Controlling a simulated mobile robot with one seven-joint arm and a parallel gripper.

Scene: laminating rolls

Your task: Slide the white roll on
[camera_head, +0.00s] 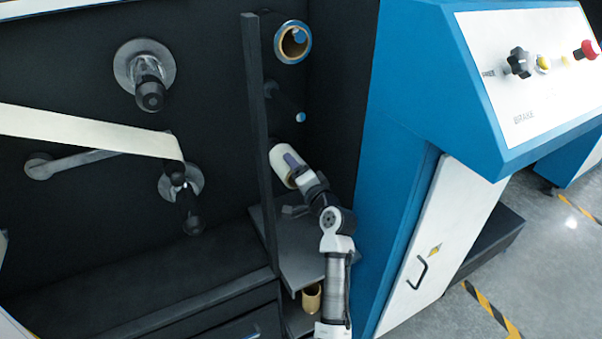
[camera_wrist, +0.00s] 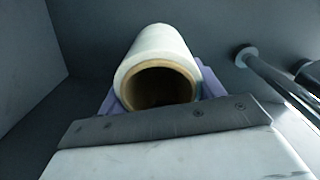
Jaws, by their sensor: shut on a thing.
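The white roll (camera_head: 281,157) is in my gripper (camera_head: 292,162), in front of the dark machine wall. In the wrist view the white roll (camera_wrist: 158,47) shows its open brown core toward the camera, with a purple finger on either side. The gripper is shut on the roll. A bare dark spindle (camera_head: 285,103) with a light blue tip sticks out of the wall above the roll, and the roll is apart from it. The far end of the roll is hidden.
A blue-edged roll (camera_head: 292,42) with a brown core sits above the bare spindle. A dark upright post (camera_head: 259,140) stands just left. A grey shelf (camera_head: 305,258) lies below, with a brown tube (camera_head: 312,298) under it. The blue cabinet (camera_head: 405,190) bounds the right.

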